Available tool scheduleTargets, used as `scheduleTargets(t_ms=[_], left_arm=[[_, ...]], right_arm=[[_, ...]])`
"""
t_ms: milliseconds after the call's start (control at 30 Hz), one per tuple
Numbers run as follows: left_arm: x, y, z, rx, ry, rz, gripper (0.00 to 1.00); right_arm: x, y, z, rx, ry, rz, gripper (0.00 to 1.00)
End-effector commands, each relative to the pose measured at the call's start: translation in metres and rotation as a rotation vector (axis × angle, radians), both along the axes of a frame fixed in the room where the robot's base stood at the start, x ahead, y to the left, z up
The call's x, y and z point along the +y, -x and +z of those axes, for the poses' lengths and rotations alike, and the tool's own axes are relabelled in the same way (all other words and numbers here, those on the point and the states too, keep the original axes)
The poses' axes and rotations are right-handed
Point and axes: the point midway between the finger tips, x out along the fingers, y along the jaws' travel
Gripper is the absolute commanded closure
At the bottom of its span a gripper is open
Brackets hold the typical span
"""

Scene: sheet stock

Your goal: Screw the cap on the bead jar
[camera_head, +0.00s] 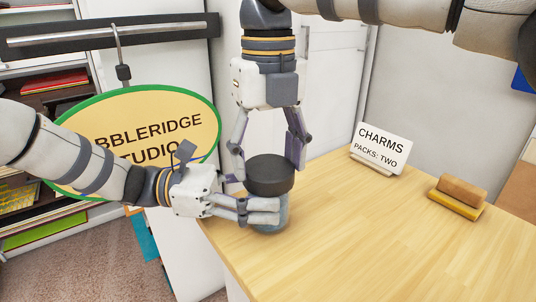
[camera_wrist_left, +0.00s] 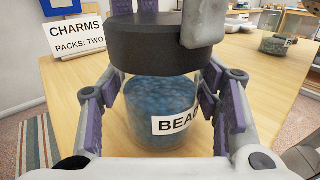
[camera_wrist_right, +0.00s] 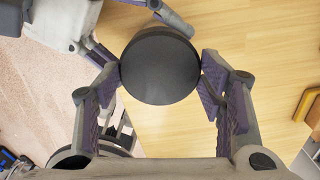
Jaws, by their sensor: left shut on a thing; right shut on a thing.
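The bead jar (camera_head: 268,222) stands upright near the table's left edge. In the left wrist view the jar (camera_wrist_left: 160,108) is see-through with blue contents and a white label starting "BEA". My left gripper (camera_head: 262,211) is shut on its sides, coming in from the left. The wide black cap (camera_head: 270,172) is over the jar's mouth and looks level. My right gripper (camera_head: 268,162) points down from above and is shut on the cap's sides. The right wrist view shows the cap's round top (camera_wrist_right: 160,65) between the fingers. I cannot tell whether the threads are engaged.
A "CHARMS PACKS: TWO" sign (camera_head: 380,150) stands at the back of the wooden table (camera_head: 370,235). A brown block on a yellow base (camera_head: 460,195) is to the right. A yellow oval sign (camera_head: 110,125) hangs at left. The table's front middle is clear.

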Motion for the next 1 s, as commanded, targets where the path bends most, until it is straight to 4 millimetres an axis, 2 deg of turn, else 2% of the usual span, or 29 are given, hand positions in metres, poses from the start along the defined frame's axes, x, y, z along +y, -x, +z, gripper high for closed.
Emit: scheduleTargets(t_ms=[100, 300, 400, 500, 667, 700, 767, 1000], left_arm=[[0.0002, 0.0, -0.0004, 0.0, -0.001, 0.0, 1.0], [0.0002, 0.0, -0.0004, 0.0, -0.002, 0.0, 1.0], [0.0003, 0.0, -0.0004, 0.0, -0.002, 0.001, 1.0], [0.0003, 0.0, -0.0005, 0.0, -0.002, 0.001, 1.0], [0.0003, 0.0, -0.0005, 0.0, -0.002, 0.001, 1.0], [0.0003, 0.0, -0.0005, 0.0, -0.002, 0.001, 1.0], [0.0003, 0.0, -0.0006, 0.0, -0.002, 0.001, 1.0], [0.0002, 0.0, -0.0006, 0.0, -0.002, 0.0, 1.0]], right_arm=[[-0.0006, -0.0003, 0.0007, -0.003, 0.001, -0.447, 0.49], [-0.001, 0.0003, 0.0006, -0.004, -0.001, -1.23, 0.49], [-0.0012, 0.0003, 0.0001, -0.003, -0.001, -1.55, 0.49], [-0.0011, 0.0008, 0.0001, -0.002, -0.001, -1.77, 0.49], [-0.001, 0.0009, -0.0001, 0.0, -0.001, -1.772, 0.49], [-0.0009, 0.0008, -0.0001, 0.0, -0.001, -1.771, 0.28], [-0.0009, 0.0008, -0.0002, 0.0, -0.001, -1.771, 0.17], [-0.001, 0.0007, -0.0007, -0.001, 0.0, -1.769, 0.17]])
